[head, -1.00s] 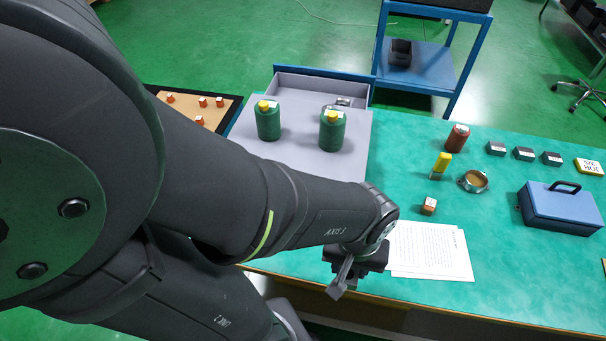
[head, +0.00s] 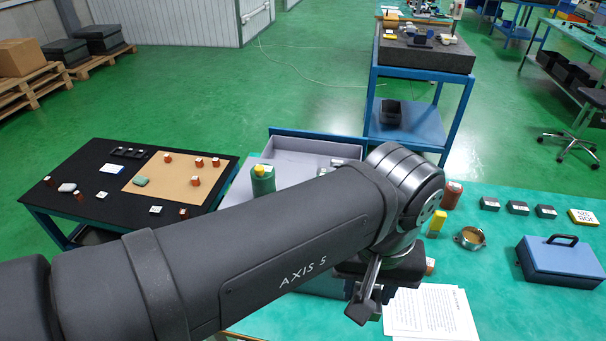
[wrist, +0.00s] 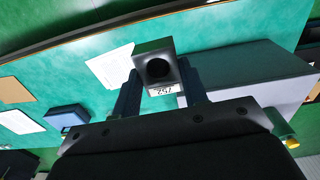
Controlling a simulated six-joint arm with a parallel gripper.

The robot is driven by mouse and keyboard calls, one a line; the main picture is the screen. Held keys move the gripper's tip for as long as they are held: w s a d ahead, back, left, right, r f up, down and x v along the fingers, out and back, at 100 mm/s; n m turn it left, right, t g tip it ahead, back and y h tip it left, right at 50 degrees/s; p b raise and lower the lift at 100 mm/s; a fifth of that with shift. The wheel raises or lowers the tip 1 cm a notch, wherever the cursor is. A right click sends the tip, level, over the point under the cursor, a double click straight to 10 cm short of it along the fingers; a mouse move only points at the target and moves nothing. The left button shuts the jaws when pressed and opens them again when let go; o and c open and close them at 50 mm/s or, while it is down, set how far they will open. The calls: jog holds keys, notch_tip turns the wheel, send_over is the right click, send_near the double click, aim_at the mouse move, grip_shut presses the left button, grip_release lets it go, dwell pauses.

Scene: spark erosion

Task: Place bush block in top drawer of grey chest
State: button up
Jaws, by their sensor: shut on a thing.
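My gripper (wrist: 158,82) is shut on the bush block (wrist: 153,52), a grey block with a dark round hole and a white number label. It holds the block between its two fingers in the wrist view. In the head view my gripper (head: 372,282) is partly behind my arm, and the block cannot be made out there. The grey chest (head: 238,190) stands on the green bench, largely hidden by my arm. The chest also shows right of the block in the wrist view (wrist: 245,78). A grey open-topped compartment (head: 300,146) shows at its back; I cannot tell which drawer it is.
A green bottle (head: 263,180) with a yellow cap stands on the chest. White papers (head: 432,312) lie right of my gripper. A ring-shaped metal part (head: 469,238), a yellow-topped item (head: 437,222), dark blocks (head: 517,208) and a blue case (head: 560,262) are further right.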

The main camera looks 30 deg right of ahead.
jog(key=w+d+r+n, duration=0.3)
jog(key=w+d+n, duration=0.2)
jog(key=w+d, duration=0.4)
jog(key=w+d+f+n, duration=0.1)
jog(key=w+d+n, duration=0.4)
jog(key=w, duration=0.6)
jog(key=w+d+n, duration=0.4)
jog(key=w+d, duration=0.2)
jog(key=w, duration=0.5)
jog(key=w+f+n, duration=0.3)
jog(key=w+n, duration=0.1)
jog(key=w, duration=0.6)
jog(key=w+a+f, duration=0.1)
jog(key=w+f, duration=0.2)
jog(key=f, duration=0.1)
jog(key=w+a+f, duration=0.2)
jog(key=w+f, duration=0.1)
jog(key=w, duration=0.1)
jog(key=w+a+f, duration=0.2)
jog(key=w+f, duration=0.1)
jog(key=f, duration=0.1)
jog(key=shift+w+f, duration=0.3)
jog(key=shift+w, duration=0.05)
jog(key=shift+f, duration=2)
